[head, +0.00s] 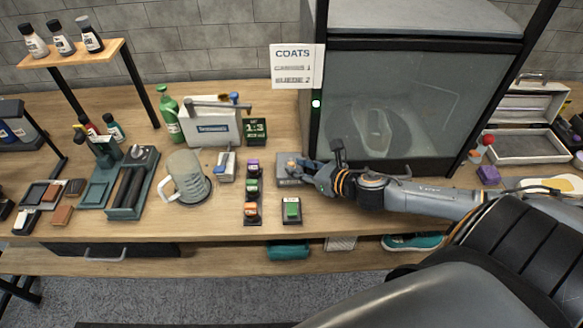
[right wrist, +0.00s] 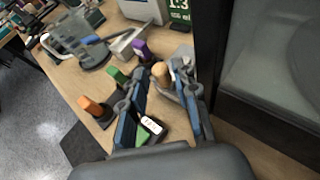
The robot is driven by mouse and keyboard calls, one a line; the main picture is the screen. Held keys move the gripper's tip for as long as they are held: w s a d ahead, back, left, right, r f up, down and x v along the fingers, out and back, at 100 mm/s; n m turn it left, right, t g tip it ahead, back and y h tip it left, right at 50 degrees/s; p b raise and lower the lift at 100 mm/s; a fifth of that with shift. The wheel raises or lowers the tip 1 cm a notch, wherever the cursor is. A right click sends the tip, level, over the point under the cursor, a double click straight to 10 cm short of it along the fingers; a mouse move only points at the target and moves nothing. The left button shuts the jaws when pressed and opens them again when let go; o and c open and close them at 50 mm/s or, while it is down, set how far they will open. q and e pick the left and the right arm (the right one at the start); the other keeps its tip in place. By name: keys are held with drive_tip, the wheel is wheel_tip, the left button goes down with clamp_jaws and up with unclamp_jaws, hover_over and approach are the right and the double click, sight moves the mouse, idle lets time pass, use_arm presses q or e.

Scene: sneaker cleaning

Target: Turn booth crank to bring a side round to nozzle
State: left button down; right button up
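The spray booth (head: 425,75) stands at the back right with a cloudy glass front. A pale sneaker (head: 378,130) shows dimly behind the glass. A small grey crank box (head: 287,182) with a tan crank knob (head: 291,164) sits on the bench just left of the booth. My right gripper (head: 312,172) reaches in from the right, low over the bench at the crank. In the right wrist view its blue-padded fingers (right wrist: 163,92) are spread, with the rounded knob (right wrist: 160,73) at the gap between their tips. I cannot tell whether they touch it. My left gripper is not visible.
A coats sign (head: 297,66) hangs on the booth's left edge. An open case (head: 522,145) lies right.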

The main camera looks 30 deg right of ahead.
sight(294, 165)
drive_tip(key=shift+b+x, duration=0.3)
drive_tip(key=shift+x, duration=1.3)
clamp_jaws()
